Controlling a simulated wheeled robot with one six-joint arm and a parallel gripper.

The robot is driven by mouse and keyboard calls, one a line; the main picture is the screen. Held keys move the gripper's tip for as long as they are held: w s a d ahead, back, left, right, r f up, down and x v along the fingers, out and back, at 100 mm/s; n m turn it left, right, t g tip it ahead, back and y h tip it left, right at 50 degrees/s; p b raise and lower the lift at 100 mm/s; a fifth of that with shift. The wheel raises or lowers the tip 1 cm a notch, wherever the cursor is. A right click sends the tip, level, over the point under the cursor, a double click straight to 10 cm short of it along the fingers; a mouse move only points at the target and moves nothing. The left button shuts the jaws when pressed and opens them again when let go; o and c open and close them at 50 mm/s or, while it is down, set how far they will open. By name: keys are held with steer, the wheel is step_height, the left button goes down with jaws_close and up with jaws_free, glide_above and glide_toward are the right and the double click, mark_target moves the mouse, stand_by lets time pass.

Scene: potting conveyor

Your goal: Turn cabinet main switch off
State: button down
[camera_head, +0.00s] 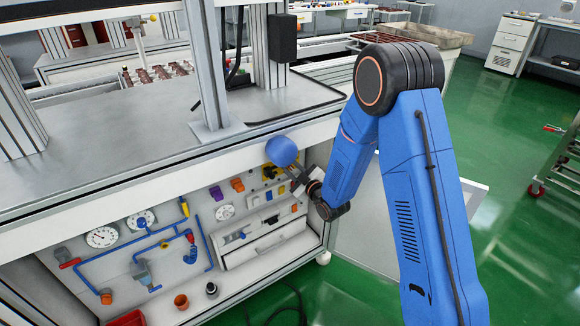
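The open cabinet (255,216) sits under the workbench, with a panel of fittings inside.
Left on the panel are gauges (102,237), blue pipes (122,272) and valves. A drawer unit (268,243) is below the switch. An open white door (366,235) stands at right. The bench edge overhangs the panel.

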steer(key=n, duration=0.3)
steer(key=f+n, duration=0.1)
steer(key=n, duration=0.6)
steer(key=shift+s+a+f, duration=0.2)
steer(key=shift+s+a, duration=0.05)
steer(key=shift+a, duration=0.05)
steer(key=shift+n, duration=0.5)
steer(key=c, duration=1.8)
jaws_free()
steer(key=shift+o, duration=0.2)
steer(key=shift+d, duration=0.1)
